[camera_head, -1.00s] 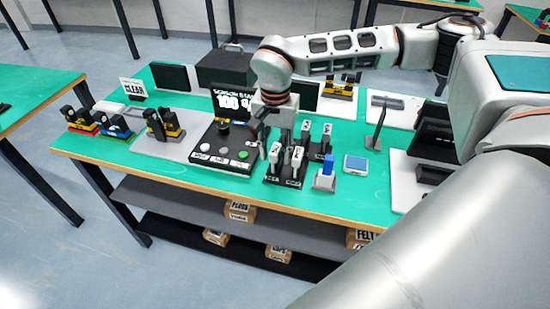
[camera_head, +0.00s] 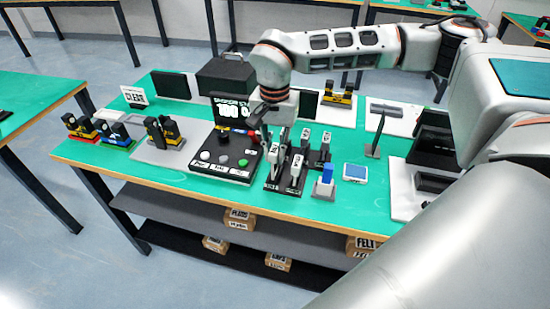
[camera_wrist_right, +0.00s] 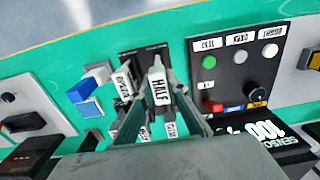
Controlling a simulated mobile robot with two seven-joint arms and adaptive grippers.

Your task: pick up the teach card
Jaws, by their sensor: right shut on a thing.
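A black rack (camera_head: 272,185) on the green table holds several upright white cards with black labels. My right gripper (camera_head: 268,137) is down at the rack's left side in the head view. In the right wrist view my right gripper (camera_wrist_right: 165,103) is shut on a white card labelled HALF (camera_wrist_right: 158,88). This card (camera_head: 279,158) is at the rack's front left in the head view; I cannot tell whether it has left its slot. Another card (camera_wrist_right: 123,80) stands beside it. I cannot read a teach label. My left gripper is not in view.
A black control panel (camera_head: 226,166) with buttons stands close to the left of the rack. A blue block on a grey stand (camera_head: 325,183) and a blue-topped square (camera_head: 355,172) are to its right. A lit display (camera_head: 232,112) stands behind.

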